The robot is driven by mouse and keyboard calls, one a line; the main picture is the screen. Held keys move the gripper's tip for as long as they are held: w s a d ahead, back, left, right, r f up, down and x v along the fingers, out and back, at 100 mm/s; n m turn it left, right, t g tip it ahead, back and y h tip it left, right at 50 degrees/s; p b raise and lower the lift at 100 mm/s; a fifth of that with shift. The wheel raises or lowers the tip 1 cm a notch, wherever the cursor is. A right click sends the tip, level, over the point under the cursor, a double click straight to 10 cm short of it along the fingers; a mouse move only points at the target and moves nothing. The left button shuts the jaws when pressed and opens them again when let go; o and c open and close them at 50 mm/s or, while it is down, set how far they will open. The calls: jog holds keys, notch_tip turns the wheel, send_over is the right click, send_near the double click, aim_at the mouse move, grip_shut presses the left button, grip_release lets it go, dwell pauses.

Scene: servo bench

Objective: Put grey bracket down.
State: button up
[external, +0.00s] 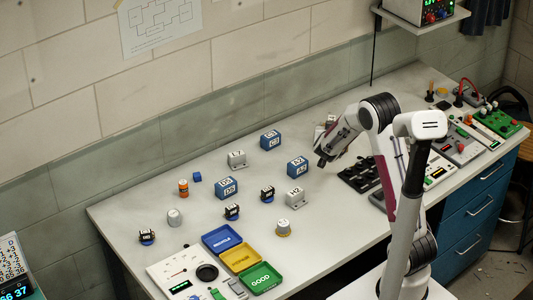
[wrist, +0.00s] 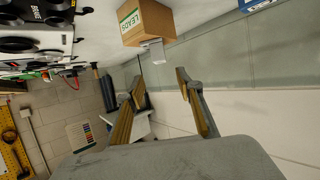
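My gripper (external: 322,160) is raised above the bench, right of the blue blocks. In the wrist view the fingers of my gripper (wrist: 160,82) are apart with nothing visible between them. A grey bracket (external: 236,159) with a white label stands on the bench near the back, left of a blue block. A second grey bracket (external: 296,198) with a flat foot stands nearer the front, below another blue block. Both are well apart from my gripper.
Blue blocks (external: 270,140) and small dark-and-blue parts stand around the brackets. Blue, yellow and green trays (external: 261,279) lie at the front. A brown LEADS box (wrist: 150,22) shows in the wrist view. Dark equipment (external: 357,176) lies right of my gripper. Bare bench lies between the parts.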

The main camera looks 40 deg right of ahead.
jog(key=s+a+r+n+y, duration=0.2)
jog(key=s+a+r+y, duration=0.15)
jog(key=a, duration=0.35)
jog(key=s+a+r+n+t+y, duration=0.1)
jog(key=s+a+r+n+y, duration=0.1)
jog(key=s+a+r+y, duration=0.3)
jog(key=s+a+r+n+y, duration=0.1)
jog(key=s+a+r+n, duration=0.15)
jog(key=a, duration=0.55)
jog(key=s+a+f+n+g, duration=0.1)
jog(key=s+g, duration=0.1)
jog(key=s, duration=1.1)
jog(key=s+a+f+n+g, duration=0.1)
jog(key=s+g, duration=0.2)
jog(key=s, duration=1.1)
jog(key=shift+s+a, duration=0.25)
jog(key=shift+n, duration=0.25)
dwell(2.8)
